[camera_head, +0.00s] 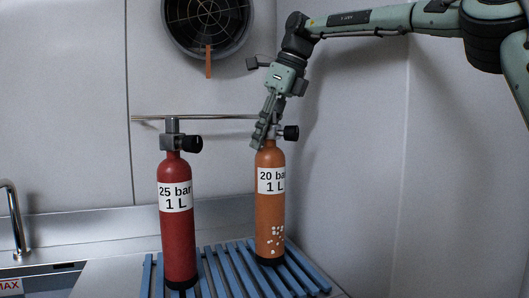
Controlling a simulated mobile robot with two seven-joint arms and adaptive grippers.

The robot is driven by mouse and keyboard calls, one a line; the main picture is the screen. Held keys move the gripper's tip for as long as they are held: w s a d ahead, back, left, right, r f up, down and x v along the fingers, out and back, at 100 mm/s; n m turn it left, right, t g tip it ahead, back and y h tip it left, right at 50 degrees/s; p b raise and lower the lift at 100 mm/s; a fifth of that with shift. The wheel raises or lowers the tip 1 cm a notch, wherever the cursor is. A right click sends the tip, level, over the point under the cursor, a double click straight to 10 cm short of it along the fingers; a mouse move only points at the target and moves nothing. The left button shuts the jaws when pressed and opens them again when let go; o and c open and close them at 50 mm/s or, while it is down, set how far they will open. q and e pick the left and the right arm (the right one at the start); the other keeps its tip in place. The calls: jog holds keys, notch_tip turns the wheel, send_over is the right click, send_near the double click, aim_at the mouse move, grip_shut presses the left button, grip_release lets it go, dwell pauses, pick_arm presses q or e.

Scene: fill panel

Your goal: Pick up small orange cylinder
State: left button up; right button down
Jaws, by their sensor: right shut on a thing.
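The small orange cylinder (271,209) stands upright on the blue slatted rack at the right, with a "20 bar 1 L" label and a black valve knob. My right gripper (262,136) reaches down from above and is shut on the cylinder's neck and valve. The fingers hide part of the valve. The cylinder's base appears to rest on the slats. My left gripper is not in view.
A red cylinder (177,222) labelled "25 bar 1 L" stands upright to the left on the blue slatted rack (222,272). A horizontal metal rail (222,117) runs behind both valves. A round fan (206,22) hangs above. A wall stands close at the right. A tap (13,222) is at the far left.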

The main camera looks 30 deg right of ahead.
notch_tip(320, 180, up, 8)
jog(key=shift+a+f, duration=0.1)
jog(key=shift+a, duration=0.05)
jog(key=shift+r, duration=0.55)
dwell(0.6)
